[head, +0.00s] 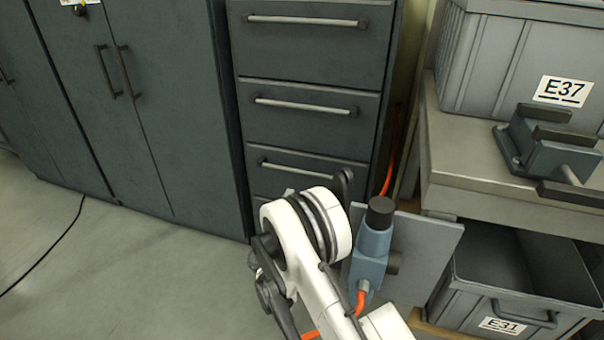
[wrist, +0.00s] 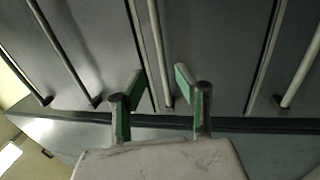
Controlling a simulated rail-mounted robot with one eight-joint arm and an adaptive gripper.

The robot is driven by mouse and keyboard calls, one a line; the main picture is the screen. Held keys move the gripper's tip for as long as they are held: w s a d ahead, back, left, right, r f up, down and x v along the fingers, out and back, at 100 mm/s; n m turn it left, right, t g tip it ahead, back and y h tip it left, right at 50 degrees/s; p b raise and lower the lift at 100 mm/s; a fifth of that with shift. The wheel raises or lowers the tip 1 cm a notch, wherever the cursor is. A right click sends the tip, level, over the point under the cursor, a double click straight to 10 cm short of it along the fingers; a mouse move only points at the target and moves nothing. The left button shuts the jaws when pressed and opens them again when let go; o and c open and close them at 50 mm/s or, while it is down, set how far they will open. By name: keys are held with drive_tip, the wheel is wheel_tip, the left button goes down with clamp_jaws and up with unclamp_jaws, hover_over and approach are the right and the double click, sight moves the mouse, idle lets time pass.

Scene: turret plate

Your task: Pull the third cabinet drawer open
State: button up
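The dark grey drawer cabinet (head: 312,60) stands at the centre of the head view. Its upper handle (head: 307,21), a middle handle (head: 303,106) and a lower handle (head: 310,165) show as horizontal bars, and the visible drawers look shut. My white arm covers the cabinet's lower part. In the wrist view my gripper (wrist: 160,82) is open, with two green-faced fingers apart. One drawer handle (wrist: 155,40) runs between the fingertips in the picture; contact is not visible, and I cannot tell how deep it sits. In the head view the fingers are mostly hidden behind my wrist.
A tall double-door cabinet (head: 130,110) adjoins on the left. On the right are a workbench (head: 455,165) with a grey crate E37 (head: 490,55), a blue-grey clamp-like device (head: 550,155) and a lower crate E31 (head: 470,310). The floor (head: 130,270) at left is clear except for a black cable.

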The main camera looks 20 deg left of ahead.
sight(302, 172)
drive_tip(key=w+r+b, duration=0.1)
drive_tip(key=w, duration=0.3)
drive_tip(key=w+b, duration=0.1)
drive_tip(key=w, duration=0.3)
drive_tip(key=w+r+b, duration=0.1)
drive_tip(key=w, duration=0.4)
drive_tip(key=shift+a+r, duration=0.2)
drive_tip(key=shift+r, duration=0.1)
clamp_jaws()
